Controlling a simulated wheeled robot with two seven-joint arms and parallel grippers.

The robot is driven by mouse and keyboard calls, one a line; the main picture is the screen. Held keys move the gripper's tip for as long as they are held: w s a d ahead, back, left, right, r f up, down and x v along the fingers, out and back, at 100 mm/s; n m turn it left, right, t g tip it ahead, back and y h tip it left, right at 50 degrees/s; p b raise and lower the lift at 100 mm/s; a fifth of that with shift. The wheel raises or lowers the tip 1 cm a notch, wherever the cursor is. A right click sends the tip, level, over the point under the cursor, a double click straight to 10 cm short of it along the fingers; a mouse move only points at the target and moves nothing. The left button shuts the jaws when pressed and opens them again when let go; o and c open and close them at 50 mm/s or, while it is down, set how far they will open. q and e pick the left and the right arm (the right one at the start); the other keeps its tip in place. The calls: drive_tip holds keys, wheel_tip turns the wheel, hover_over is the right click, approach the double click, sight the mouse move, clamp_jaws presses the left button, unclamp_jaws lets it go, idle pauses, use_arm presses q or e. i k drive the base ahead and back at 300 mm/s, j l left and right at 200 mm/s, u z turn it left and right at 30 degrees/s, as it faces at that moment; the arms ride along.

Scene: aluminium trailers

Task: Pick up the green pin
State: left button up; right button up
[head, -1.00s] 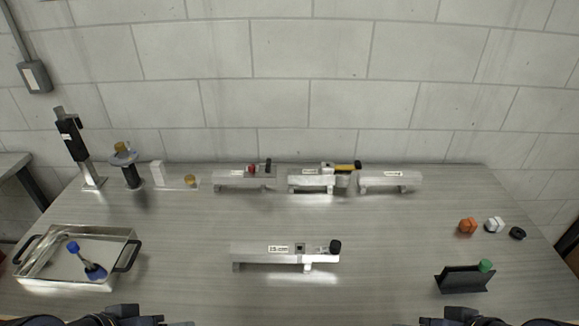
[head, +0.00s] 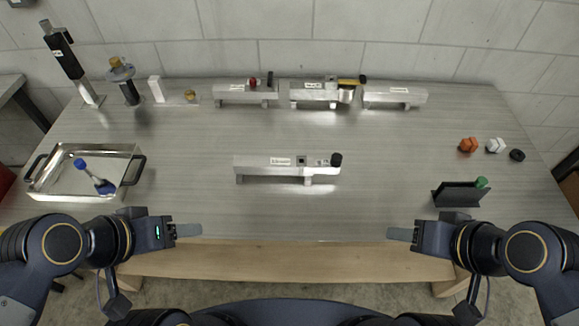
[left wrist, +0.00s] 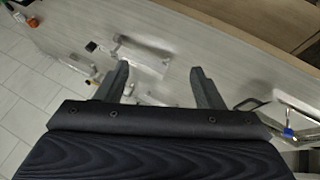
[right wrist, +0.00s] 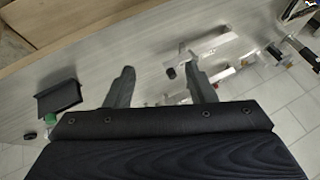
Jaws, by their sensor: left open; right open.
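The green pin (head: 481,183) sits at the right end of a dark angled holder (head: 458,195) on the right side of the table. In the right wrist view the green pin (right wrist: 51,118) is small, beside the dark holder (right wrist: 60,96). My right gripper (head: 391,234) is open and empty at the table's front edge, left of and nearer than the holder. Its two fingers (right wrist: 160,85) show apart in the right wrist view. My left gripper (head: 198,230) is open and empty at the front edge on the left. Its fingers (left wrist: 158,83) show apart.
Orange (head: 467,145), white (head: 495,146) and black (head: 517,155) small parts lie behind the holder. An aluminium trailer (head: 270,163) stands mid-table, with several more along the back. A metal tray (head: 60,182) holds a blue-capped flask (head: 97,178) at left. The front centre is clear.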

sight(480, 182)
drive_tip(key=z, duration=1.6)
drive_tip(key=j+u, duration=0.2)
drive_tip(key=u, duration=1.4)
drive_tip(key=k+j, duration=0.1)
drive_tip(key=l+u, duration=0.15)
drive_tip(key=u, duration=0.35)
drive_tip(key=l+u, duration=0.15)
drive_tip(key=u, duration=0.3)
drive_tip(key=l+u, duration=0.1)
drive_tip(key=u, duration=0.4)
drive_tip(key=k+l+u, duration=0.5)
drive_tip(key=k+l, duration=0.15)
drive_tip(key=k+l+u, duration=0.5)
drive_tip(key=k, duration=0.25)
drive_tip(key=l, duration=0.1)
